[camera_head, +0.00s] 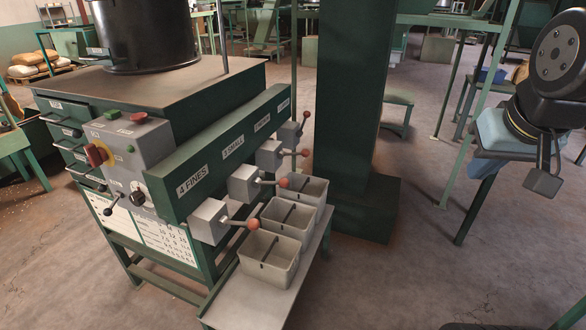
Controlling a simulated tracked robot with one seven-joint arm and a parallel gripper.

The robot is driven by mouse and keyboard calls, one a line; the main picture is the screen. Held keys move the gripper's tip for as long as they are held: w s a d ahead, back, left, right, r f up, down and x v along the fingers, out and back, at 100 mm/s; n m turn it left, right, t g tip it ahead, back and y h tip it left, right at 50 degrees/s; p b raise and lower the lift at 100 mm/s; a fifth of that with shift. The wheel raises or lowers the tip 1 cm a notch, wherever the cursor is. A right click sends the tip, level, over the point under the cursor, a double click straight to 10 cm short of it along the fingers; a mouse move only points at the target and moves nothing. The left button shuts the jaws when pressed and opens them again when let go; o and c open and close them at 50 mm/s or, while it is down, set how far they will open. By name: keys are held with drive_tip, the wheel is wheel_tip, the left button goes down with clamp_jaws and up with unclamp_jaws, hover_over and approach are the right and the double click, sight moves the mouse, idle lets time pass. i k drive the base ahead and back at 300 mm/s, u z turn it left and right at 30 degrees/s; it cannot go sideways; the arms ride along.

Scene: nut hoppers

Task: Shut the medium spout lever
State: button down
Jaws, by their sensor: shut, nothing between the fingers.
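The medium spout lever (305,153) has a red ball on a thin rod. It juts out to the right, near level, from a grey spout box (269,154) under the "2 MEDIUM" label on the green beam. The fines lever (254,223) and small lever (283,183) stick out in a similar way. The large lever (306,114), at the far end, tilts upward. My gripper (543,180) is at the far right, shut and empty, well apart from all the levers. Part of my arm is cut off by the picture edge.
Several grey bins (271,254) stand on a low shelf (258,296) below the spouts. A thick green column (348,90) stands right behind the far spouts, between the levers and my gripper in the picture. A control box (130,148) is on the left. Open floor lies at front right.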

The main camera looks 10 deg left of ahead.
sight(305, 153)
drive_tip(key=k, duration=1.3)
drive_tip(key=u, duration=0.55)
drive_tip(key=i, duration=1)
drive_tip(key=z, duration=0.05)
drive_tip(key=k, duration=0.65)
drive_tip(key=z, duration=0.3)
drive_tip(key=i, duration=1.3)
drive_tip(key=z, duration=0.5)
